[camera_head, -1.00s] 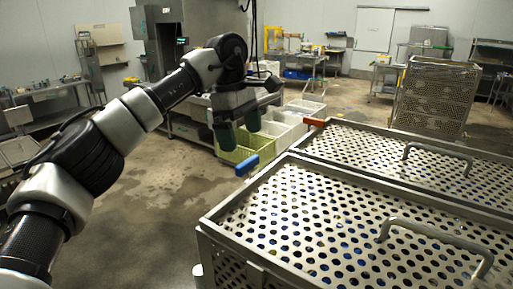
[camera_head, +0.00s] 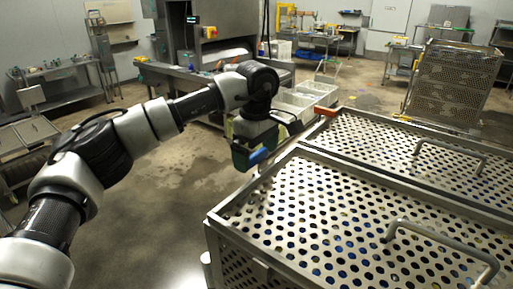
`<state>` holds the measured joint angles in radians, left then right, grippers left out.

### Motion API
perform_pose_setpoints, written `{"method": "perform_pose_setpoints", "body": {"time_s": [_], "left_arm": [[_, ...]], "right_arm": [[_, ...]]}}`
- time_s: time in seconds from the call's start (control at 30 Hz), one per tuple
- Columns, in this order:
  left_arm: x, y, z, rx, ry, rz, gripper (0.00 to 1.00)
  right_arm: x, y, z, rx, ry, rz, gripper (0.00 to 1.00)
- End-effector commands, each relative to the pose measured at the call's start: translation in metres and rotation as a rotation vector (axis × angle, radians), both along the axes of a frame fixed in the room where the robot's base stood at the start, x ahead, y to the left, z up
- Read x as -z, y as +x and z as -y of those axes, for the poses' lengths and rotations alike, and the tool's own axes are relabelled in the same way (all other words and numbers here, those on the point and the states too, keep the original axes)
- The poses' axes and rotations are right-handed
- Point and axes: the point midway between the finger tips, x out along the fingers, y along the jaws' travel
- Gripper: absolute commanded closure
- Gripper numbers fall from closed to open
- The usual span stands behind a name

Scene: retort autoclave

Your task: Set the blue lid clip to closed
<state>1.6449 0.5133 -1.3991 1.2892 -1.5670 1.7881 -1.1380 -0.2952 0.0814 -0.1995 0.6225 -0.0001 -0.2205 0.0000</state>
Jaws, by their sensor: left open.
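The blue lid clip (camera_head: 258,155) is a small blue tab at the far left corner of the nearer perforated lid (camera_head: 330,210). It sticks out past the lid's edge. My left gripper (camera_head: 256,150), with dark green fingers, is open and lowered at the clip. The fingers overlap the clip in the picture, and part of the clip shows in front of them. Whether they touch it I cannot tell. My right gripper is out of view.
A second perforated crate lid (camera_head: 400,150) with an orange-red clip (camera_head: 326,111) lies just behind. Grey handles (camera_head: 440,238) stand up from both lids. Pale bins (camera_head: 300,103) stand beyond my gripper. Open floor (camera_head: 150,220) lies left of the crates.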

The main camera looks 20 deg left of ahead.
Motion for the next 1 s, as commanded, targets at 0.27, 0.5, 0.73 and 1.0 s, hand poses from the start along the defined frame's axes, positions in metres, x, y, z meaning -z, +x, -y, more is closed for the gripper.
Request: {"method": "perform_pose_setpoints", "body": {"time_s": [0.27,0.5,0.73,1.0], "left_arm": [[0.002,0.000,0.000,-0.001,0.000,0.000,0.00],[0.002,0.000,0.000,-0.001,-0.001,0.000,0.37],[0.002,0.000,0.000,-0.009,-0.001,0.001,0.44],[0.003,0.000,0.002,-0.106,-0.001,0.001,0.44]], "right_arm": [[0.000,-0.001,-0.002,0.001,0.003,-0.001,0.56],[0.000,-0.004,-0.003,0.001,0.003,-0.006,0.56],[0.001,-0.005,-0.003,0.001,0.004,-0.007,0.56],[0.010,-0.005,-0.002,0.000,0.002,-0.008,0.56]]}}
